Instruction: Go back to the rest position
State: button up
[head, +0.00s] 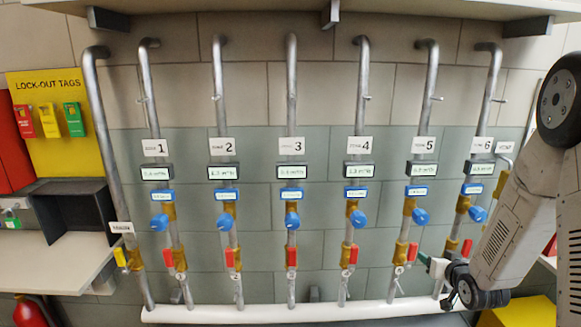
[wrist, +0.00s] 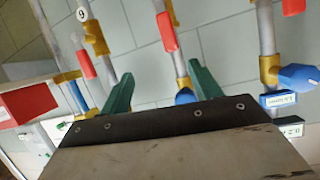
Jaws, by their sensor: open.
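My gripper (head: 430,264) has green fingers and is at the right of the head view, low between pipes 5 and 6. In the wrist view my gripper (wrist: 160,88) shows its two green fingers spread apart, with nothing held between them. Red lever handles on pipe 5 (head: 412,252) and pipe 6 (head: 467,247) are on either side of it. The wrist view shows a red handle (wrist: 167,32) and a blue knob (wrist: 299,77) beyond the fingers. I cannot tell how far the fingertips are from the pipes.
Numbered vertical pipes with blue knobs (head: 292,220) and red levers line the tiled wall. They meet a white horizontal pipe (head: 290,312) below. A shelf (head: 55,262) and yellow lock-out board (head: 52,150) are left. A yellow box (head: 520,312) is lower right.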

jog(key=s+a+r+g, duration=0.2)
jog(key=s+a+g, duration=0.1)
jog(key=s+g, duration=0.8)
jog(key=s+a+r, duration=0.5)
jog(key=s+r, duration=0.1)
jog(key=s, duration=0.2)
jog(key=s+a+r+n, duration=0.1)
jog(key=s+a+r, duration=0.4)
jog(key=s+r, duration=0.2)
jog(key=s+a+r+n+g+y, duration=0.1)
jog(key=s+a+r, duration=0.3)
jog(key=s+r, duration=0.3)
jog(key=shift+s+a, duration=0.4)
jog(key=shift+s, duration=1.65)
jog(key=shift+r, duration=0.1)
